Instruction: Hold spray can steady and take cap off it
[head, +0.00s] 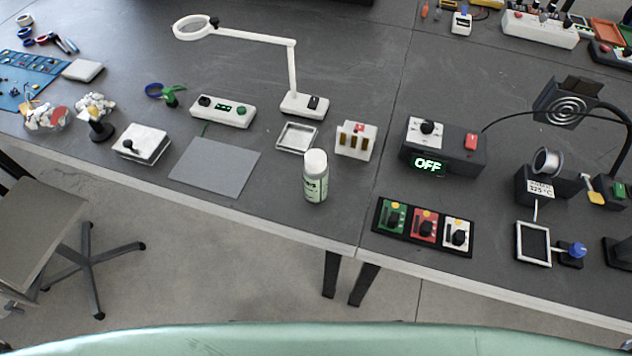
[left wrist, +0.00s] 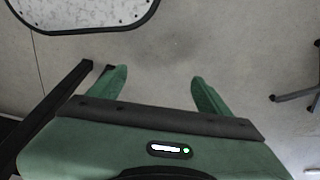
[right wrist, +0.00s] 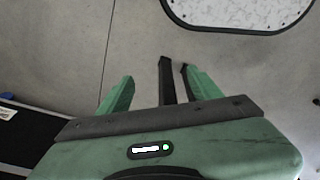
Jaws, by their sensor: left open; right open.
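The spray can (head: 315,186) stands upright on the grey table, near its front edge. It has a pale green label with dark print, and a white cap (head: 315,161) sits on its top. Neither gripper shows in the head view. My left gripper (left wrist: 160,82) is open and empty in the left wrist view, with the floor beyond its fingers. My right gripper (right wrist: 158,80) is open and empty in the right wrist view, also over floor and table legs. The can does not show in either wrist view.
Behind the can are a small metal tray (head: 281,138), a white block with brass slots (head: 356,143) and a magnifier lamp (head: 305,103). A grey mat (head: 190,180) lies left. A black switch panel (head: 380,235) and a power unit (head: 465,165) are right. A chair (head: 40,215) stands lower left.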

